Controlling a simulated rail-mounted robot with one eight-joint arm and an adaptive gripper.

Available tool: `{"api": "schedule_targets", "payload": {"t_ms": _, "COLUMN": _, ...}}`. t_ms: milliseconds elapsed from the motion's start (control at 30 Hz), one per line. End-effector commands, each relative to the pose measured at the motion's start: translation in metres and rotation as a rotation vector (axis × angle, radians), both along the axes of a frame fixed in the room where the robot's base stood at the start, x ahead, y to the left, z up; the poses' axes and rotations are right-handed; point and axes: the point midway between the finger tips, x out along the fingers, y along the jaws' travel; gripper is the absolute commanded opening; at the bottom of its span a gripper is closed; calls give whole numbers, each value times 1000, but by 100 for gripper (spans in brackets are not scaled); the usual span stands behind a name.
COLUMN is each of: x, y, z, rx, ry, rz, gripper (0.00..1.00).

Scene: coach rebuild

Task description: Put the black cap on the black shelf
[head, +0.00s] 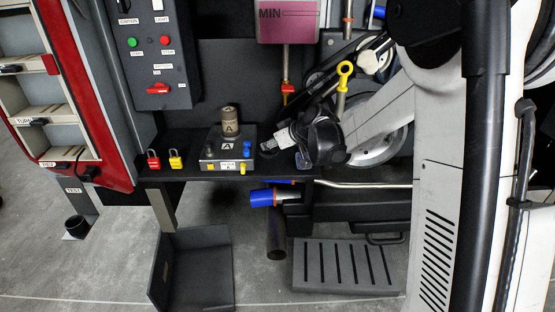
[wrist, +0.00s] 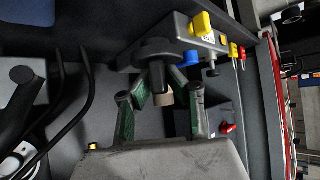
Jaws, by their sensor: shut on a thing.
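My gripper (head: 272,147) is right of the grey box marked A, above the black shelf (head: 210,178). In the wrist view my gripper's green-padded fingers (wrist: 159,84) are closed in on a black cap (wrist: 158,50) with a round top and a narrower part. In the head view the cap is small and dark at the fingertips, partly hidden by the gripper. The grey box (head: 210,164) stands on the shelf with a tan cylinder marked A (head: 230,122) upright on it. I cannot tell whether the cap touches the box or shelf.
A red padlock (head: 153,160) and a yellow padlock (head: 175,160) stand on the shelf's left part. Blue and yellow knobs stick out of the box. A pipe with a yellow ring end (head: 345,69) rises right of my gripper. A control box (head: 150,55) hangs above.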

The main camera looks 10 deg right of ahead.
Motion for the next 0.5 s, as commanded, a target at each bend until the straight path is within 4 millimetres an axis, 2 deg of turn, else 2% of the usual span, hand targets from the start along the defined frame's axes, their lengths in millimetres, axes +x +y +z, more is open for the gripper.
{"api": "schedule_targets", "payload": {"t_ms": 100, "x": 13, "y": -19, "z": -15, "rx": 0, "ry": 0, "rz": -4, "gripper": 0}}
{"api": "schedule_targets", "payload": {"t_ms": 200, "x": 20, "y": -28, "z": -21, "rx": 0, "ry": 0, "rz": -2, "gripper": 0}}
{"api": "schedule_targets", "payload": {"t_ms": 367, "x": 24, "y": -34, "z": -26, "rx": 1, "ry": 0, "rz": -1, "gripper": 0}}
{"api": "schedule_targets", "payload": {"t_ms": 500, "x": 24, "y": -34, "z": -38, "rx": 1, "ry": 0, "rz": -1, "gripper": 0}}
